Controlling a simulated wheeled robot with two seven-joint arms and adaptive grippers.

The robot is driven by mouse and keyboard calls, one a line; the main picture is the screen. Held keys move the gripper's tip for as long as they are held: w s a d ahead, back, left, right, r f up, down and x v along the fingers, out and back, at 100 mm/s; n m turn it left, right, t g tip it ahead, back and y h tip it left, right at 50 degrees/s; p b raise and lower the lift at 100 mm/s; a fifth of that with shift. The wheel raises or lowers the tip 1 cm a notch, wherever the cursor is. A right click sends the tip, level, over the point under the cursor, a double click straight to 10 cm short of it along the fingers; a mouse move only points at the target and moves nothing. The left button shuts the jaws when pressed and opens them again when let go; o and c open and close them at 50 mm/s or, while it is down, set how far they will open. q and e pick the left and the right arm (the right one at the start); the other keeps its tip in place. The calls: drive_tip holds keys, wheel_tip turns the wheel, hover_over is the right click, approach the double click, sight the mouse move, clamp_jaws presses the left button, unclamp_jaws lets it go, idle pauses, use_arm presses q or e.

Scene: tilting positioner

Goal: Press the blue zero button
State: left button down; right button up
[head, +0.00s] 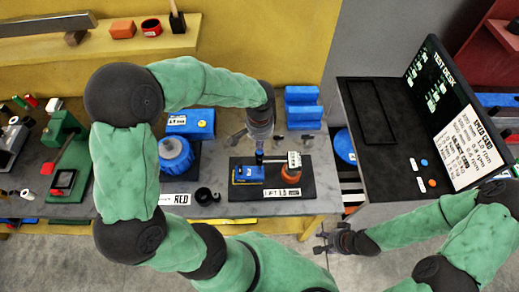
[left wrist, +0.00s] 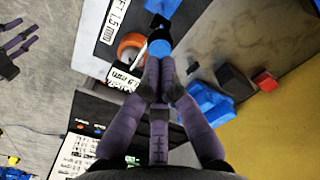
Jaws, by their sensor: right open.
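My left gripper (head: 260,140) is above the black base plate (head: 240,210) marked LIFT 1.5 mm. In the left wrist view its fingertips (left wrist: 158,64) are together, at the edge of a round blue cap (left wrist: 160,47); I cannot tell whether they touch it. This cap is beside an orange round part (left wrist: 131,44) and a white display (left wrist: 124,79). Another small blue button (head: 424,162) is on the test desk, near an orange one (head: 432,182). My right gripper (head: 330,240) is open and empty, low in front of the desk.
A blue block (head: 248,174) and an orange round base (head: 291,174) stand on the plate. Blue stepped blocks (head: 302,108) are behind, blue housings (head: 176,155) to the left. The test desk (head: 385,130) with its upright panel (head: 440,90) stands right, across a gap.

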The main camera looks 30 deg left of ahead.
use_arm(q)
drive_tip(key=shift+f+b, duration=1)
drive_tip(key=shift+f, duration=0.25)
drive_tip(key=shift+r, duration=0.2)
drive_tip(key=shift+r+p, duration=2.15)
drive_tip(key=shift+r, duration=0.8)
drive_tip(key=shift+f, duration=0.1)
